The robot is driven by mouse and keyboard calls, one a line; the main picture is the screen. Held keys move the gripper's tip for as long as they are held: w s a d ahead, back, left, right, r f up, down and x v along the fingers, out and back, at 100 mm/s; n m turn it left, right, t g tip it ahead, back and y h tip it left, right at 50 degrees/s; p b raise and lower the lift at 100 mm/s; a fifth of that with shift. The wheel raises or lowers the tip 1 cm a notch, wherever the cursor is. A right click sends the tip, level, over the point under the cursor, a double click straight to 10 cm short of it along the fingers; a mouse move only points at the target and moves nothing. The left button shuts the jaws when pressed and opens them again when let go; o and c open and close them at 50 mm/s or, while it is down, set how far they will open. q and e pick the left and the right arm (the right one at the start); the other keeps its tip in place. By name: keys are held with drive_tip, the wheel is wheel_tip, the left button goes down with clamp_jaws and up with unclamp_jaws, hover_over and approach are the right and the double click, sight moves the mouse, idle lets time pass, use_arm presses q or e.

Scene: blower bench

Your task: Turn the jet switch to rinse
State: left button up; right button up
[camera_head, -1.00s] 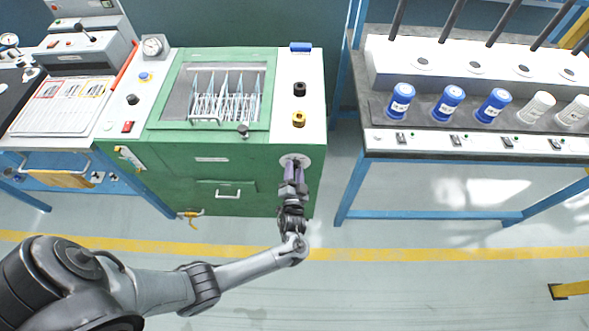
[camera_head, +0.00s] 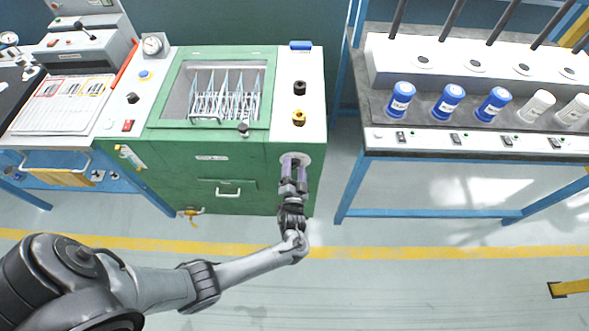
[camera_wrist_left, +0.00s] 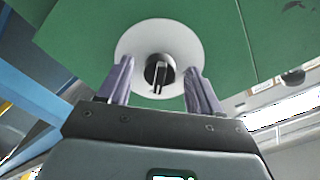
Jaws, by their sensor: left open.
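The jet switch (camera_wrist_left: 158,72) is a black knob with a pale pointer line, on a round white plate (camera_wrist_left: 130,42) on the green front of the washer cabinet (camera_head: 240,180). In the left wrist view the knob lies between the two purple fingers of my left gripper (camera_wrist_left: 160,82), with gaps on both sides. My left gripper is open and also shows in the head view (camera_head: 294,163) at the cabinet's right front, where it hides the knob. No label on the plate is readable. My right gripper is not in view.
A black knob (camera_head: 299,88) and a yellow-and-black knob (camera_head: 298,118) sit on the cabinet's white top panel. A glass window (camera_head: 225,90) shows a rack inside. A bench (camera_head: 480,150) with blue and white bottles stands to the right, with a floor gap between.

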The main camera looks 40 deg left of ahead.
use_arm(q)
drive_tip(key=p+v, duration=0.1)
drive_tip(key=v, duration=0.9)
drive_tip(key=shift+s+d+p, duration=0.25)
drive_tip(key=shift+s+p, duration=0.05)
